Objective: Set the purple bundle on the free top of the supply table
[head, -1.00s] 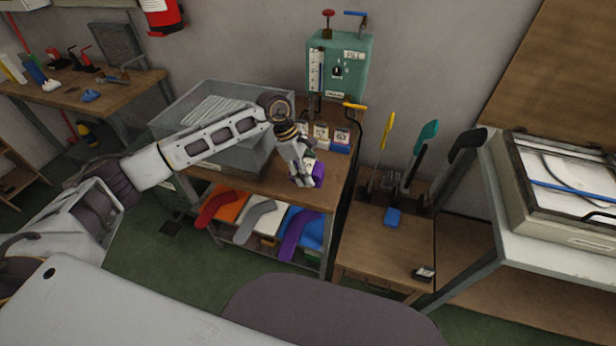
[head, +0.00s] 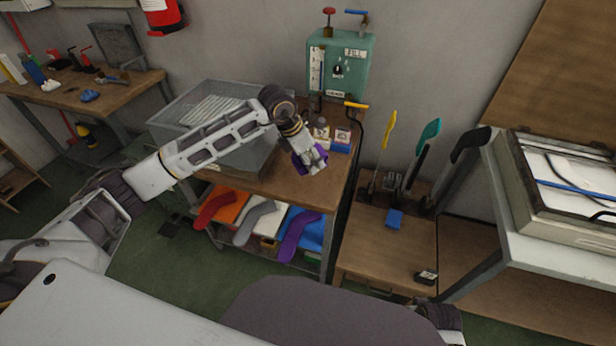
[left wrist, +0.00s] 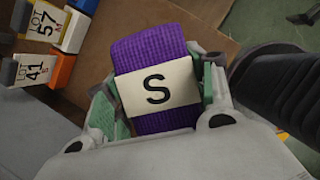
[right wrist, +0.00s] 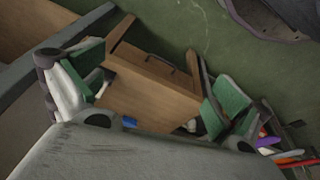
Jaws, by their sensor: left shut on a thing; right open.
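The purple bundle (left wrist: 147,48), with a white band marked "S", is clamped between the green pads of my left gripper (left wrist: 157,92). In the head view, my left gripper (head: 313,160) is over the supply table (head: 285,186), and little of the purple shows beside its fingers. The wooden top under and in front of it is bare. Whether the bundle touches the top I cannot tell. My right gripper (right wrist: 155,85) is open with nothing between its pads, away from the supply table; it faces the floor and a wooden stand.
A grey bin (head: 259,163) takes the left of the supply table. A teal machine (head: 340,65) and small lot boxes (head: 342,138) stand at its back. Colored socks (head: 262,218) hang at the shelf below. A wooden stand (head: 378,252) with upright tools is to the right.

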